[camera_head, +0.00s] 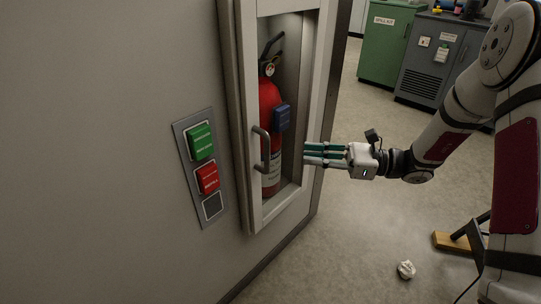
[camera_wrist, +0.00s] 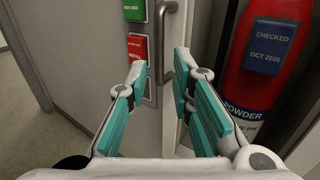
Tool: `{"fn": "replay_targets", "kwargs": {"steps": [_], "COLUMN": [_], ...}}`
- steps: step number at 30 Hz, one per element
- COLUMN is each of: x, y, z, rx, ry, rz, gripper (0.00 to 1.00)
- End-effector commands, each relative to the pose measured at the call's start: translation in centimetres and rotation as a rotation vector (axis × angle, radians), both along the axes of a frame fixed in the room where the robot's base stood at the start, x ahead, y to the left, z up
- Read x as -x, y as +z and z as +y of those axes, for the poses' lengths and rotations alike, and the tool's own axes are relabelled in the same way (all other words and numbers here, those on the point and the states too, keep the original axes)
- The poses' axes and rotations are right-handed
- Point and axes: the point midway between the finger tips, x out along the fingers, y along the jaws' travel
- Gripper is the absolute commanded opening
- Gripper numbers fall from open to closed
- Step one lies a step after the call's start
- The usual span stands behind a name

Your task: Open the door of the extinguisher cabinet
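The extinguisher cabinet (camera_head: 244,120) is set in the wall, and its white-framed door (camera_head: 256,215) looks shut. A grey bar handle (camera_head: 264,150) stands on the left side of the door. Behind the clear pane is a red extinguisher (camera_head: 270,105) with a blue tag. My gripper (camera_head: 305,154) is in front of the door, right of the handle in the head view, apart from it. In the wrist view, its teal-padded fingers (camera_wrist: 160,68) are open with nothing between them. The handle (camera_wrist: 160,40) shows ahead, between and slightly above the fingertips.
A wall panel with a green button (camera_head: 201,141) and a red button (camera_head: 207,178) is left of the cabinet. A green cabinet (camera_head: 384,45) and a grey cabinet (camera_head: 430,60) stand at the back.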

Motion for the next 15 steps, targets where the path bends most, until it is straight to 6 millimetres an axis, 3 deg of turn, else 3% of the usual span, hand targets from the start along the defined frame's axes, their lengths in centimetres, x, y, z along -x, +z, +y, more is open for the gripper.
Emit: {"fn": "replay_targets", "kwargs": {"steps": [9,15], "x": [-0.3,-0.6], "y": [-0.1,-0.1], "z": [6.4,9.6], "rx": [0.001,0.001], "ry": [0.005,0.004], "rz": [-0.001,-0.001], "gripper": [0.21,0.21]}}
